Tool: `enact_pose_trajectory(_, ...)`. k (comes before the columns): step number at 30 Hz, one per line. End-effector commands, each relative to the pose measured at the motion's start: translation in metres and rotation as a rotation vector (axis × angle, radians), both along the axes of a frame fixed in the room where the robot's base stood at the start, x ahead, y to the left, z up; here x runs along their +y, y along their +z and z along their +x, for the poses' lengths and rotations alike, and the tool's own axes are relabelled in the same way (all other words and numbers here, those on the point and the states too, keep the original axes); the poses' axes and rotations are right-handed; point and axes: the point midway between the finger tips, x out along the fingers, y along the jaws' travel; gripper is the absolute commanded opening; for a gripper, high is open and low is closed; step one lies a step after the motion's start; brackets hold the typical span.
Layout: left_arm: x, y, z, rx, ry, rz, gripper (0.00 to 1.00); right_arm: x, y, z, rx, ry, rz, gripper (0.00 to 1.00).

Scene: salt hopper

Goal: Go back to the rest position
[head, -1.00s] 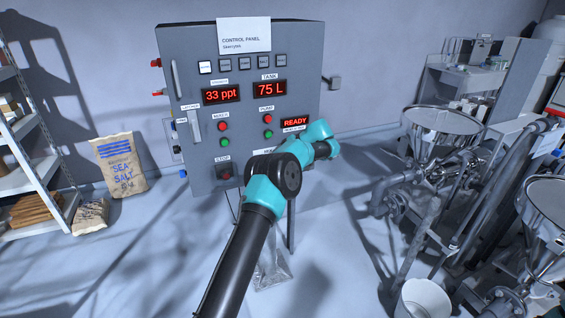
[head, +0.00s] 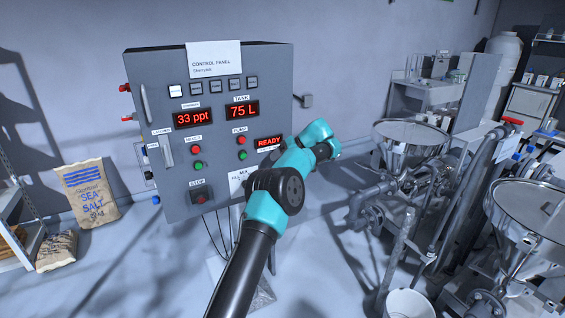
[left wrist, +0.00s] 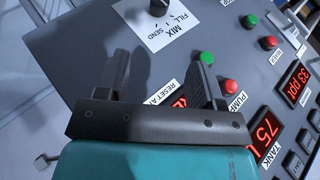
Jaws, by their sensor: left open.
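The grey control panel (head: 215,75) stands upright against the wall in the head view. Its displays read 33 ppt, 75 L and READY. One arm of mine reaches up in front of its lower right part; its gripper is hidden there. In the left wrist view my left gripper (left wrist: 162,72) is open, with nothing between its fingers. Behind the fingers are a black selector knob (left wrist: 158,8) marked MIX, FILL, SEND, and the green pump button (left wrist: 207,57) and red pump button (left wrist: 231,87). The fingers partly cover a red display. My right gripper is not in view.
Metal hoppers (head: 411,133) with pipes fill the right side. A white bucket (head: 408,303) stands at the bottom right. A sea salt sack (head: 87,193) leans against the wall at left, near a shelf (head: 24,238). Bare floor lies left of my arm.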

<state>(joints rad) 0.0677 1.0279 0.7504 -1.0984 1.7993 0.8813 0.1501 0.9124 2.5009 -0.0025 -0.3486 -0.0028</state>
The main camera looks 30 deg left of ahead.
Motion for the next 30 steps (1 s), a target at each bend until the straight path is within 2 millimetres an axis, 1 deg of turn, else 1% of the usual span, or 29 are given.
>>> enact_pose_trajectory(8, -0.001, -0.002, 0.001, 0.001, -0.005, -0.003, 0.62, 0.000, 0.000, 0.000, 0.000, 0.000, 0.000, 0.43)
enact_pose_trajectory(11, -0.003, -0.013, 0.003, 0.011, -0.034, -0.028, 0.62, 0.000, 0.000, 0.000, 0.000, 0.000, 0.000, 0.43)
enact_pose_trajectory(13, -0.007, -0.030, 0.006, 0.023, -0.079, -0.067, 0.62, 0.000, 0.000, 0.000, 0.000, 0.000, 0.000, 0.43)
enact_pose_trajectory(14, -0.009, -0.040, 0.007, 0.029, -0.103, -0.089, 0.62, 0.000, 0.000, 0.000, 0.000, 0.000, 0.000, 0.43)
enact_pose_trajectory(17, -0.022, -0.083, 0.010, 0.055, -0.208, -0.189, 0.62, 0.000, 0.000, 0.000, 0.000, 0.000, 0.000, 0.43)
enact_pose_trajectory(18, -0.028, -0.103, 0.010, 0.065, -0.254, -0.238, 0.62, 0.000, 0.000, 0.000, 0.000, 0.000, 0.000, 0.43)
enact_pose_trajectory(20, -0.041, -0.135, 0.007, 0.078, -0.324, -0.317, 0.62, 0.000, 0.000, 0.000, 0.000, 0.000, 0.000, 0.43)
enact_pose_trajectory(21, -0.050, -0.156, 0.004, 0.084, -0.368, -0.371, 0.62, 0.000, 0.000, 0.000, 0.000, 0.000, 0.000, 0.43)
enact_pose_trajectory(22, -0.057, -0.171, 0.000, 0.088, -0.400, -0.412, 0.62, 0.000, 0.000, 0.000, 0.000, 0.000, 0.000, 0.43)
enact_pose_trajectory(23, -0.065, -0.185, -0.003, 0.090, -0.430, -0.452, 0.62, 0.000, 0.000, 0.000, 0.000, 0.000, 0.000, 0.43)
enact_pose_trajectory(24, -0.075, -0.205, -0.010, 0.093, -0.467, -0.506, 0.62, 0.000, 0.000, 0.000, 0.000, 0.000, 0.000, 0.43)
enact_pose_trajectory(26, -0.090, -0.232, -0.021, 0.092, -0.519, -0.584, 0.62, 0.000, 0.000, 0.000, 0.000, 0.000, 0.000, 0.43)
enact_pose_trajectory(27, -0.101, -0.249, -0.030, 0.088, -0.549, -0.635, 0.62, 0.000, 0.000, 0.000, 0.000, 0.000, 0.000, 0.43)
enact_pose_trajectory(29, -0.118, -0.274, -0.045, 0.080, -0.591, -0.710, 0.62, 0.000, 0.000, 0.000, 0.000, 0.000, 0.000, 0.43)
enact_pose_trajectory(30, -0.128, -0.289, -0.056, 0.072, -0.614, -0.759, 0.62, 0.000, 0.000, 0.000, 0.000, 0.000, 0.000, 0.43)
